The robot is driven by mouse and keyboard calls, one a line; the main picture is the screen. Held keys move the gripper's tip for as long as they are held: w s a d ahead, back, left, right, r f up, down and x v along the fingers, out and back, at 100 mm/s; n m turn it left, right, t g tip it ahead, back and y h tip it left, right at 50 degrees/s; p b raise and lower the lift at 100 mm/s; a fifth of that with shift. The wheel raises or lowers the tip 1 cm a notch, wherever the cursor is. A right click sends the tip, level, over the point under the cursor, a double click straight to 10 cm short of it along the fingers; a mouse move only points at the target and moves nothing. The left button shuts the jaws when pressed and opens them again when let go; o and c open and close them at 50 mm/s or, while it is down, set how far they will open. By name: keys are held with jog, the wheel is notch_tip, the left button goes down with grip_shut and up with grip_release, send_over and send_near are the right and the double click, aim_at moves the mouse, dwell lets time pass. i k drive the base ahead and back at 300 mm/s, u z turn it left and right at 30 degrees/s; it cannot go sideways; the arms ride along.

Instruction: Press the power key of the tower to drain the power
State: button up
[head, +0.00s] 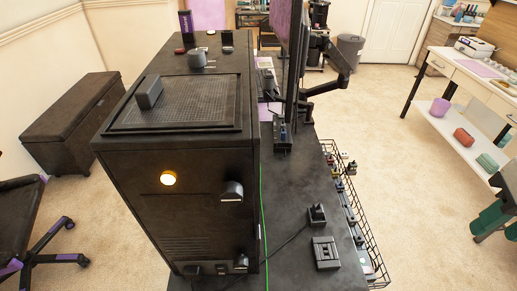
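The tower (205,165) is a large black computer case standing on the black desk (292,220), near the middle of the head view. A grey knob-like part (231,190) sits to the right of that key, and small parts line the panel's bottom edge. Nothing covers the glowing key. My gripper is not in view, so its opening and distance from the tower cannot be seen.
A black cable runs right from the tower's foot to a plug (316,214) beside a small black socket block (325,253). Monitors (293,65) on an arm stand behind. A wire basket (352,215) hangs at the desk's right edge. Carpet (425,200) is open to the right.

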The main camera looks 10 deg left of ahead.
aim_at(228, 48)
jog(key=k, duration=1.1)
jog(key=u, duration=0.55)
jog(key=i, duration=0.75)
jog(key=u, duration=0.5)
